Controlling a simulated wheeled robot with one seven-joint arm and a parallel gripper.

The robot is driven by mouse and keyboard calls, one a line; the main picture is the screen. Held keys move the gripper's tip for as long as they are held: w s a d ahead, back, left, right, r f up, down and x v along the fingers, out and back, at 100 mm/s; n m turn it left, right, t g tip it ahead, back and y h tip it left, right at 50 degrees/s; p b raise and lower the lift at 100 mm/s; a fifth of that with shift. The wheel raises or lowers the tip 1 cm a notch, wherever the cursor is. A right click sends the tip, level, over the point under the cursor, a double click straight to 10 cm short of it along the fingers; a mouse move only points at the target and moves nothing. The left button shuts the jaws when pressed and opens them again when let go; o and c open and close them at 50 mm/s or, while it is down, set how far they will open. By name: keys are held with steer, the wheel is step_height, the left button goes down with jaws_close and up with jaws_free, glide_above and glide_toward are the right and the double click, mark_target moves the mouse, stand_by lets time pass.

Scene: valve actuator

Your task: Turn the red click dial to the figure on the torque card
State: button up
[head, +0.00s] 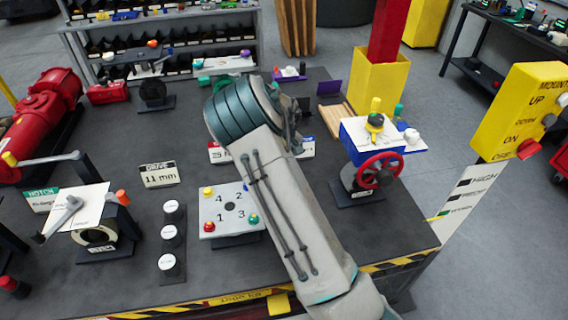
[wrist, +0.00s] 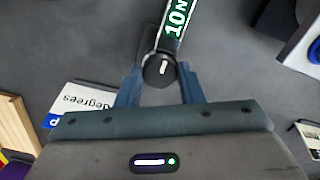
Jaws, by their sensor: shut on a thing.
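In the wrist view a dark round knob (wrist: 158,72) with a white mark sits between the two blue fingers of my gripper (wrist: 159,84). The gripper is shut on it; no red shows on the knob from here. A dark strip with white edges and green-and-white "10 N" lettering (wrist: 176,22) runs up from just beyond the knob, its rest cut off by the frame. In the head view my arm hides the gripper and the knob. A red-and-white card (head: 216,153) shows partly behind the arm, its figure mostly covered. No dial is clearly red.
A "DRIVE 11 mm" card (head: 160,174), a plate numbered 1 to 4 (head: 243,194), three round caps (head: 171,233) and a lever unit (head: 70,212) stand left of my arm. A red handwheel (head: 379,171) stands right. A "degrees" card (wrist: 82,104) lies beside my gripper.

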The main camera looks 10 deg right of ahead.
steer(key=m+b, duration=0.2)
steer(key=m, duration=0.2)
steer(key=m+b, duration=0.1)
steer(key=m, duration=0.3)
steer(key=shift+b, duration=0.3)
steer(key=m, duration=0.5)
steer(key=shift+b, duration=0.35)
steer(key=m, duration=0.4)
steer(key=shift+m, duration=0.3)
steer(key=o, duration=1)
